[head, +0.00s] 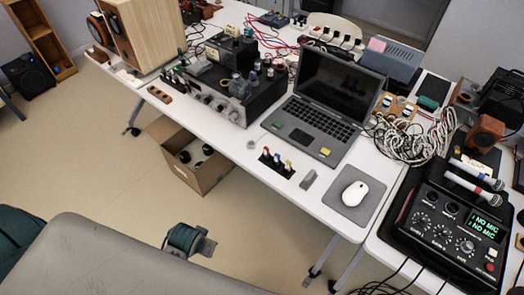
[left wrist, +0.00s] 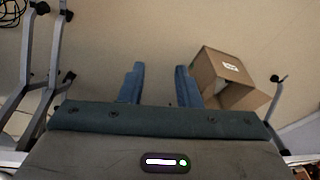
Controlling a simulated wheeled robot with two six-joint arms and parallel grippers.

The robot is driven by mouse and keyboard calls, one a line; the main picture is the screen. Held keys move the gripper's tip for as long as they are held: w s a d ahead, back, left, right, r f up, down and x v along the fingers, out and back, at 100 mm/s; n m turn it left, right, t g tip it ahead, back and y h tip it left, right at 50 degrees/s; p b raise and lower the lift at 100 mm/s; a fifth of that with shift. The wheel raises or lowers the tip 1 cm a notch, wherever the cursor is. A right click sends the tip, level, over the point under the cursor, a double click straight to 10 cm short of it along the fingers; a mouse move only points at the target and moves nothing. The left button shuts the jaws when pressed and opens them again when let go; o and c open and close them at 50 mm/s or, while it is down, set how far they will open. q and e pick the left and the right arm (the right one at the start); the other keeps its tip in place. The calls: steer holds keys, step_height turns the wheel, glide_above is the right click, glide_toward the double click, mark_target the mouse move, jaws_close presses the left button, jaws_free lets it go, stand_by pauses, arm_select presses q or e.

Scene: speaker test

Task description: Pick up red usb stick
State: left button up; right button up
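I cannot make out a red usb stick for certain in either view. In the head view, a black holder (head: 275,164) with small colour-topped pieces stands near the front edge of the white table (head: 232,142). A small grey block (head: 308,179) lies to its right. In the left wrist view, my left gripper (left wrist: 160,70) has its two blue fingers apart, with nothing between them. It points toward the floor, near an open cardboard box (left wrist: 226,68). In the head view, grey and teal parts of my arm fill the lower left. My right gripper is in neither view.
A laptop (head: 325,105), a mouse (head: 354,193) on a grey mat (head: 371,205), amplifiers (head: 228,98) and cables crowd the table. A mixer (head: 447,228) with microphones stands at the right. The cardboard box (head: 183,174) sits under the table. Open floor lies at the left.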

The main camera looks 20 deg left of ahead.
arm_select(q)
step_height(320, 180, up, 7)
steer(key=w, duration=0.2)
steer(key=m+g+h+p, duration=0.1)
steer(key=m+p, duration=0.1)
steer(key=m, duration=0.1)
glide_toward(266, 148)
steer(key=f, duration=0.2)
steer(key=w+f+p, duration=0.1)
steer(key=f, duration=0.2)
steer(key=shift+d+f, duration=0.15)
steer(key=shift+f, duration=0.15)
steer(key=f, duration=0.1)
steer(key=f+p, duration=0.1)
steer(key=f, duration=0.2)
steer(key=shift+w+f+p, duration=0.25)
steer(key=shift+w+p, duration=0.1)
steer(key=shift+w, duration=0.05)
steer(key=shift+f, duration=0.35)
